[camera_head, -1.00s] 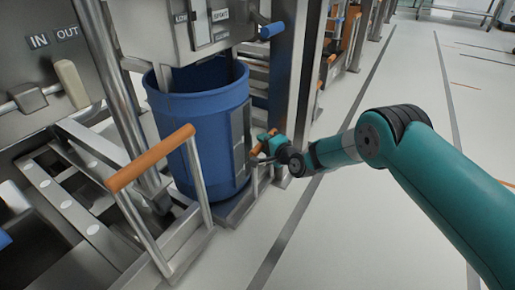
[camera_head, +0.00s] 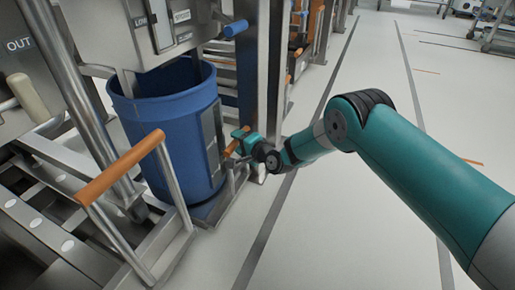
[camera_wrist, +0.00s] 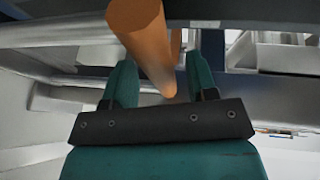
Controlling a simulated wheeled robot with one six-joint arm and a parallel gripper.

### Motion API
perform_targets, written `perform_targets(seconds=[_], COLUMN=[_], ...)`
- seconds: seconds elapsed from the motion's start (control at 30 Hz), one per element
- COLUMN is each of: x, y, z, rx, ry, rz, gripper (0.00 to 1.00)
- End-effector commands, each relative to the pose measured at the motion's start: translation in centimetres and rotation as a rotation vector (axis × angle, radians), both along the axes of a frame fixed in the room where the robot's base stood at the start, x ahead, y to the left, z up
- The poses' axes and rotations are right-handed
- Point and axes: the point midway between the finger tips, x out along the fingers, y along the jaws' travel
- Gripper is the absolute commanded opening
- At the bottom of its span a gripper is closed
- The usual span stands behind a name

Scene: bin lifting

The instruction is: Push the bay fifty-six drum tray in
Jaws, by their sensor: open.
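A blue drum (camera_head: 160,125) stands upright on a low metal tray (camera_head: 212,212) in the bay. A smaller orange handle (camera_head: 236,147) stands at the drum's right side. My gripper (camera_head: 240,144) is at this smaller handle. In the wrist view my gripper (camera_wrist: 162,82) is open, with an orange bar (camera_wrist: 140,38) passing between its two teal fingers. I cannot tell whether the fingers touch it. The tray's far part is hidden behind the drum.
A grey machine housing (camera_head: 105,35) with a blue-ended lever (camera_head: 235,28) hangs above the drum. A metal upright (camera_head: 272,70) stands just behind my gripper. Rails (camera_head: 60,200) lie at left. The pale floor (camera_head: 390,230) at right is clear.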

Motion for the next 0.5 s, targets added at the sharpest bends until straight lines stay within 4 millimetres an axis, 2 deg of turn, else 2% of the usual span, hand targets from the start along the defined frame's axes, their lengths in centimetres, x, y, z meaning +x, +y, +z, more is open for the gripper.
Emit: perform_targets(seconds=[0.07, 0.5], x=[-1.0, -8.7], y=[-1.3, -8.4], z=[1.1, 2.6], rx=[0.000, 0.002], ry=[0.006, 0.008], rz=[-0.006, -0.005], gripper=[0.53, 0.53])
